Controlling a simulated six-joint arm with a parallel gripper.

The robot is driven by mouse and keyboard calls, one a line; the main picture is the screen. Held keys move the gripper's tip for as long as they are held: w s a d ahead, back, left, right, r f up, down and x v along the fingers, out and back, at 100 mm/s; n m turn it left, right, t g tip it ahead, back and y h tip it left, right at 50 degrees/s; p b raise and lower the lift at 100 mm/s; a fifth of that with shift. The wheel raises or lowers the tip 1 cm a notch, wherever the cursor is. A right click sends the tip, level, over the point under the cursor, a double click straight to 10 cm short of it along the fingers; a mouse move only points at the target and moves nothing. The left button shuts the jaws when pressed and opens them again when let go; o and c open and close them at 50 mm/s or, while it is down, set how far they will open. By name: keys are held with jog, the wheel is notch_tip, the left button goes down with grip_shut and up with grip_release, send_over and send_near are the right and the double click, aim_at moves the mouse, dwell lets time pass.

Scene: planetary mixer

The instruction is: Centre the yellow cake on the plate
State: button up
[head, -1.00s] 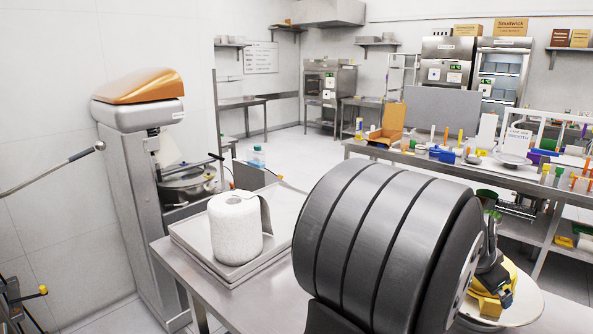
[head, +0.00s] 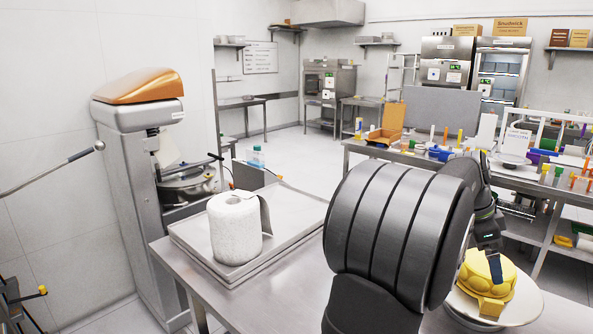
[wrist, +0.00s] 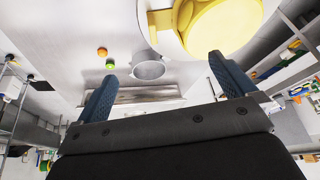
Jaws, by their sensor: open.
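The yellow cake (head: 488,272) sits on the pale round plate (head: 522,308) at the lower right of the head view. It lies toward the plate's far left part, with more bare plate at the right and front. A yellow block-like part (head: 491,307) shows at its near side. In the wrist view the cake (wrist: 222,22) is cut by the top edge, right of centre. My gripper (wrist: 162,74) is open and empty, its two blue fingers apart. In the head view it is above the cake, and my arm hides part of the plate's left side.
A white paper roll (head: 236,228) stands on a metal tray (head: 292,222) to the left. A mixer (head: 140,150) stands farther left. A cluttered bench (head: 430,160) is behind.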

aim_at(494, 300)
jog(key=shift+a+r, duration=0.2)
jog(key=shift+r, duration=0.2)
jog(key=shift+w+a+r+m, duration=0.1)
jog(key=shift+w+r+m, duration=0.05)
jog(key=shift+r+m, duration=0.15)
jog(key=c, duration=0.5)
jog(key=shift+w+a+r+m+g, duration=0.2)
jog(key=shift+a+r+m+g, duration=0.05)
jog(key=shift+r, duration=0.2)
jog(key=shift+w+a+r+m+g, duration=0.2)
jog(key=shift+r+m+g, duration=0.05)
jog(key=shift+r, duration=0.2)
jog(key=c, duration=0.7)
jog(key=shift+y, duration=0.3)
jog(key=shift+c, duration=0.9)
jog(key=x, duration=1.7)
jog(key=shift+f, duration=0.1)
grip_shut()
